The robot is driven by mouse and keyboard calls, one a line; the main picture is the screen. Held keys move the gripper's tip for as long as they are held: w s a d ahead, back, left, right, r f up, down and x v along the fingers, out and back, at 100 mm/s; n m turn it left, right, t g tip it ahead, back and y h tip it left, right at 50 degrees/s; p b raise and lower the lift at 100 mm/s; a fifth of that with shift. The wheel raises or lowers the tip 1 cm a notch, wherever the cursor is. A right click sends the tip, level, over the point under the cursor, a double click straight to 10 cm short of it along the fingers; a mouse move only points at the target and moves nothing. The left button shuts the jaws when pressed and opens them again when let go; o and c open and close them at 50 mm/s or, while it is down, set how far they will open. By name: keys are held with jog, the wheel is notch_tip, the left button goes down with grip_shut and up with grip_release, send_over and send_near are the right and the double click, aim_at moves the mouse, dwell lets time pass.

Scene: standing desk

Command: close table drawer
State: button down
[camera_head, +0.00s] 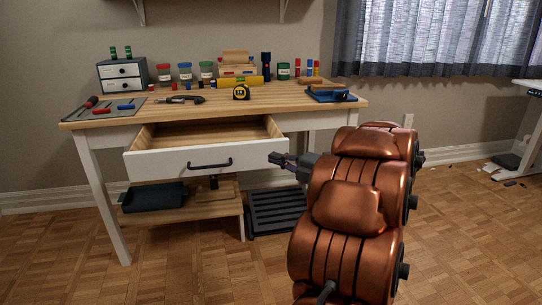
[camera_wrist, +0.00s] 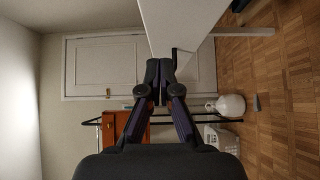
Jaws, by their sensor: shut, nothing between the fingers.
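The table drawer (camera_head: 155,163) stands pulled out from under the wooden tabletop, with its empty wooden inside showing. Its white front carries a black bar handle (camera_head: 210,164). My gripper (camera_head: 272,158) is shut and empty, near the right end of the drawer front, to the right of the handle. In the wrist view my gripper (camera_wrist: 158,68) shows its fingers together. A white panel that looks like the drawer front (camera_wrist: 182,25) lies just beyond and to the right of the fingertips. I cannot tell whether the fingertips touch the drawer.
The tabletop (camera_head: 210,107) holds a tape measure (camera_head: 241,92), a small drawer box (camera_head: 123,75), jars and tools. A lower shelf (camera_head: 185,211) bears a dark tray (camera_head: 154,196). A black slatted rack (camera_head: 282,211) stands on the floor.

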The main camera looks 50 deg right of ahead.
aim_at(261, 148)
jog(key=shift+w+d+b, duration=0.25)
jog(key=shift+w+d, duration=0.1)
jog(key=shift+w, duration=0.4)
jog(key=shift+w+d+b, duration=0.3)
jog(key=shift+w+d, duration=0.1)
jog(key=shift+w, duration=0.3)
jog(key=shift+w+d+b, duration=0.25)
jog(key=shift+w+d, duration=0.1)
jog(key=shift+w, duration=0.4)
